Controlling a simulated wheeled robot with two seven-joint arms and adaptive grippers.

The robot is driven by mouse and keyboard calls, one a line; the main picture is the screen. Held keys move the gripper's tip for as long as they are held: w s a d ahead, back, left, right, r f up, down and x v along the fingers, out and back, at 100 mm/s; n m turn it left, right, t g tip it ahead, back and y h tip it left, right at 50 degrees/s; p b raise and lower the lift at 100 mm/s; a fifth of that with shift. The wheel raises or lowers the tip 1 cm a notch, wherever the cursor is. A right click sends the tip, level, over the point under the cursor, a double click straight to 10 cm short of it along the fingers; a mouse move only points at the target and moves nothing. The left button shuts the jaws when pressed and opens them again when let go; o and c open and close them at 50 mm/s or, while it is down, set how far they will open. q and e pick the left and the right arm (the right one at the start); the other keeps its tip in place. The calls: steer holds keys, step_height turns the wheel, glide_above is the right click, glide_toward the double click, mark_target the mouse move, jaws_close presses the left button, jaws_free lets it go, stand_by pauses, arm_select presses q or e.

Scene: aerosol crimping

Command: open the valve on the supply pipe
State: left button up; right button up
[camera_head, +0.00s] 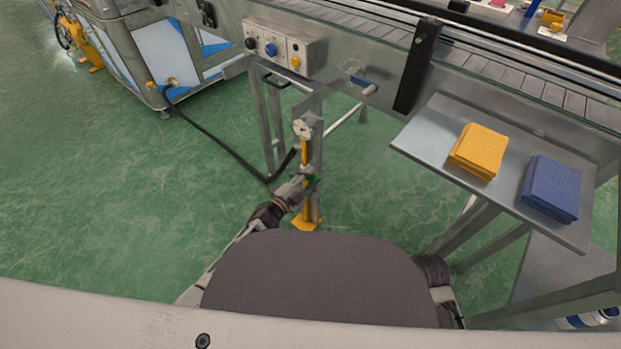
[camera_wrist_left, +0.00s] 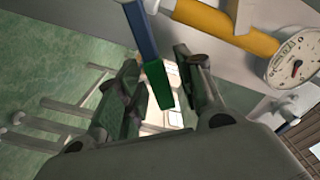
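The supply pipe (camera_head: 305,152) is a yellow upright pipe on a grey post with a yellow foot, under the conveyor. A round white gauge (camera_head: 301,129) sits at its top and also shows in the left wrist view (camera_wrist_left: 293,62). The valve lever (camera_wrist_left: 143,32) is blue with a green end (camera_wrist_left: 159,84) and hangs off the pipe. My left gripper (camera_wrist_left: 158,72) is open, with the green end between its fingers; I see gaps beside it, but cannot tell if either finger touches. In the head view my left gripper (camera_head: 307,182) is beside the pipe. My right gripper is out of sight.
A conveyor (camera_head: 490,66) with a button box (camera_head: 275,47) runs above. A shelf (camera_head: 425,135) at right holds yellow cloths (camera_head: 478,150) and blue cloths (camera_head: 551,187). A black hose (camera_head: 215,142) runs from the machine at left toward the post.

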arm_select(q)
steer(key=shift+s+a, duration=0.1)
steer(key=v, duration=1.1)
steer(key=shift+s+a, duration=0.15)
steer(key=shift+s, duration=0.2)
